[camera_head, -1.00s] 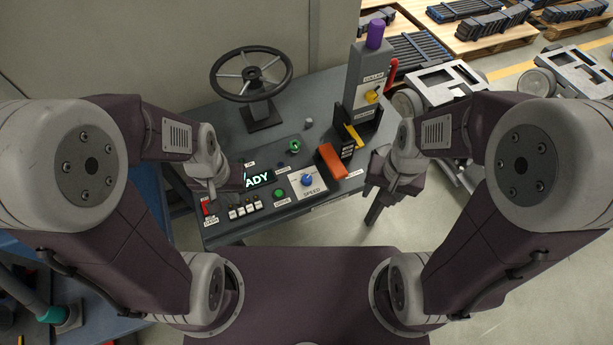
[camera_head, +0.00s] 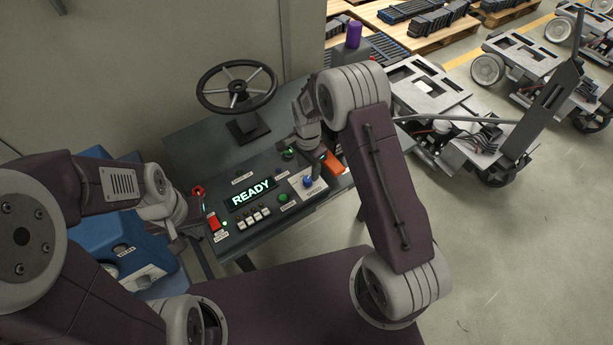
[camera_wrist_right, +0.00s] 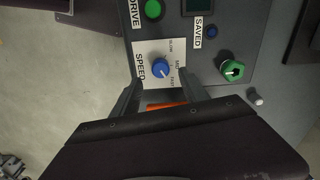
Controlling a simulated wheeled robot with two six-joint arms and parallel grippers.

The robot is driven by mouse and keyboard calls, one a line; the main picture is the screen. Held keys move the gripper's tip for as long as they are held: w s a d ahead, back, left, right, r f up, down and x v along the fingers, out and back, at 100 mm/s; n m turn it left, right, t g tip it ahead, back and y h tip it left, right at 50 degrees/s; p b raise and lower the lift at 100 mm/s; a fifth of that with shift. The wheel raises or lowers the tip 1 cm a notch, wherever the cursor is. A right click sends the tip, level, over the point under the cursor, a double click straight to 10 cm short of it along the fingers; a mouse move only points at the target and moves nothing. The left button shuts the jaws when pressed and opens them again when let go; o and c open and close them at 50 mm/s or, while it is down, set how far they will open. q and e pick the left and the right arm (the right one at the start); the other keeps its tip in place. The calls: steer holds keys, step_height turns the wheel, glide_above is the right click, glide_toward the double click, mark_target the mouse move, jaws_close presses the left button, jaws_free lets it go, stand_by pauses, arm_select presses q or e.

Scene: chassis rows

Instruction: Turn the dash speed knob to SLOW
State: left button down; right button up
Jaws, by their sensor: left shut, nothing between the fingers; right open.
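The blue speed knob (camera_head: 308,181) sits on a white plate (camera_wrist_right: 147,50) marked SPEED, on the right part of the dash. In the right wrist view the blue knob (camera_wrist_right: 161,68) faces me, with SLOW, MID and FAST printed along one side; its pointer is too small to read surely. My right gripper (camera_head: 317,170) is over the dash at the knob. In the right wrist view my right gripper (camera_wrist_right: 160,88) is open, its fingers on either side of the knob's line, with no contact visible. My left gripper (camera_head: 190,228) is shut and empty, left of the dash.
An orange lever (camera_head: 333,164) stands close beside my right gripper. A green knob (camera_wrist_right: 232,70), a green button (camera_head: 283,198), white switches (camera_head: 254,217) and a READY display (camera_head: 250,194) are nearby. A steering wheel (camera_head: 237,86) stands behind. A red switch (camera_head: 214,222) is near my left gripper.

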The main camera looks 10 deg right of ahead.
mark_target(308, 179)
step_height(308, 179, down, 5)
steer(key=shift+r+p, duration=0.1)
steer(key=shift+p, duration=0.2)
steer(key=shift+w+d+f, duration=0.1)
steer(key=shift+d+f, duration=0.05)
steer(key=shift+f, duration=0.3)
jaws_close()
